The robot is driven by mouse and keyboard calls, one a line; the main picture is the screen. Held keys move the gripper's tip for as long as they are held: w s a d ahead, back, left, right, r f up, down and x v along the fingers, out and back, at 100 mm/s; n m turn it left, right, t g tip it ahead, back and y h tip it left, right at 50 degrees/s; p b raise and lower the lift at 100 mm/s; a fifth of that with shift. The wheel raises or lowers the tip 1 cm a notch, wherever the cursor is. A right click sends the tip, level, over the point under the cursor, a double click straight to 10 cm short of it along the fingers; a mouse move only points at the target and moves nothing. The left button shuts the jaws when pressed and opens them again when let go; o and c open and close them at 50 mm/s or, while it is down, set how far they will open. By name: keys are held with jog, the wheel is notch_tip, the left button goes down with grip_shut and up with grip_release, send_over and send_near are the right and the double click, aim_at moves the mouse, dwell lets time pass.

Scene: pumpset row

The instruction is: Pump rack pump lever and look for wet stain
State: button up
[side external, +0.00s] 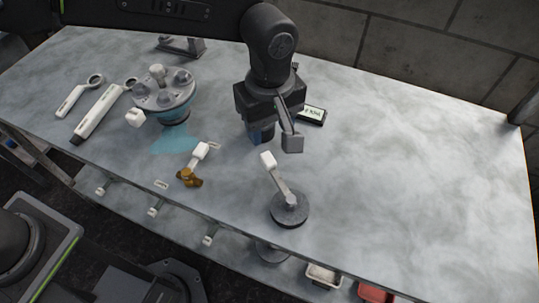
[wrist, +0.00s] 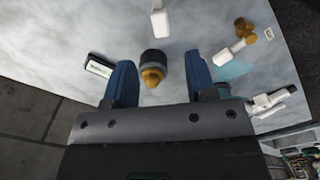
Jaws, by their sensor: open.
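My gripper (side external: 268,138) hangs open over the middle of the bench, pointing down. In the wrist view its two blue fingers (wrist: 158,62) are apart, and a dark cylinder with a brass tip (wrist: 153,68) shows between them; I cannot tell how near it is. A white-handled lever (side external: 275,176) leans up from a round dark base (side external: 290,210) near the front edge; its white end (wrist: 160,22) shows in the wrist view. A brass fitting (side external: 188,178) with a white handle lies left of it. A teal wet stain (side external: 172,139) lies below a round grey unit (side external: 165,92) with several knobs.
Two white-handled tools (side external: 98,112) lie at the left. A small display (side external: 312,115) lies right of my gripper and in the wrist view (wrist: 100,66). A grey bracket (side external: 180,46) stands at the back. The right half of the bench (side external: 420,160) is clear.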

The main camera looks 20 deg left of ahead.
aim_at(270, 160)
notch_tip(270, 160, down, 10)
jog(key=shift+f, duration=0.1)
dwell(0.4)
grip_shut()
dwell(0.3)
